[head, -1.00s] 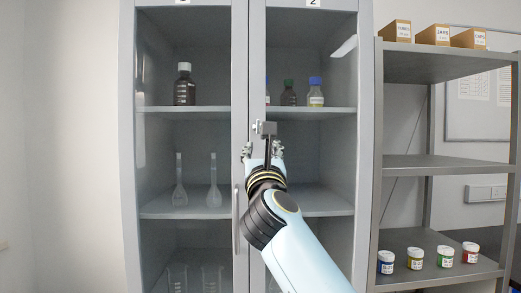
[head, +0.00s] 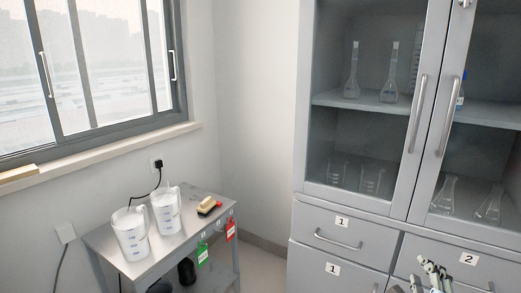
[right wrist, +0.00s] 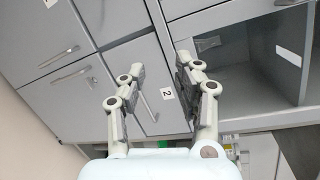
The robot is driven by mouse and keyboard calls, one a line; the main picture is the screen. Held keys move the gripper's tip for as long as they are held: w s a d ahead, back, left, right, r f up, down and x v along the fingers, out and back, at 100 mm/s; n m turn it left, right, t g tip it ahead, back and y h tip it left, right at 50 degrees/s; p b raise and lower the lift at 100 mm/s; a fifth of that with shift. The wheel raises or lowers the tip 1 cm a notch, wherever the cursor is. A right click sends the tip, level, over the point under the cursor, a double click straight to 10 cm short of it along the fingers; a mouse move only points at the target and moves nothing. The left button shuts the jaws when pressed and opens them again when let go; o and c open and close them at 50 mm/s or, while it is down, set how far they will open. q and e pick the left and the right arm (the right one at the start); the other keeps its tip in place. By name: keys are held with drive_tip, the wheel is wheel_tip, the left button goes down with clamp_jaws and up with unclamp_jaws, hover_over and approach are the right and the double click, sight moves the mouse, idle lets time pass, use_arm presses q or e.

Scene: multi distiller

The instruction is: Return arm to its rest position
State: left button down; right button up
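My right gripper (head: 432,272) shows only in part at the bottom right of the head view, in front of the cabinet's lower drawers. In the right wrist view my right gripper (right wrist: 160,63) has its two fingers apart with nothing between them. The rest of the right arm is out of the picture. My left gripper and left arm are not in view.
The grey cabinet (head: 302,150) with closed glass doors holds flasks and beakers. Its drawers (head: 340,238) below are shut. A metal side table (head: 185,250) with two measuring jugs (head: 130,235) stands under the window at left. Floor between them is clear.

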drive_tip(key=s+a+f+n+g+y+b, duration=0.25)
drive_tip(key=s+f+n, duration=0.45)
drive_tip(key=s+f, duration=0.6)
drive_tip(key=s+a+f+n+g+y+b, duration=0.15)
drive_tip(key=s+f+n+g, duration=0.4)
drive_tip(key=f, duration=1.15)
drive_tip(key=s+f+n+g, duration=0.2)
drive_tip(key=s+f+n, duration=0.1)
drive_tip(key=s, duration=0.7)
drive_tip(key=s+d+f+n+g, duration=0.1)
drive_tip(key=s+f+n, duration=0.3)
drive_tip(key=s, duration=0.5)
drive_tip(key=s+f+n+g, duration=0.3)
drive_tip(key=s+n, duration=0.3)
drive_tip(key=s, duration=0.4)
drive_tip(key=shift+s+d+f+g, duration=0.15)
drive_tip(key=shift+s+f+g, duration=0.2)
drive_tip(key=shift+f, duration=0.3)
drive_tip(key=shift+n, duration=0.25)
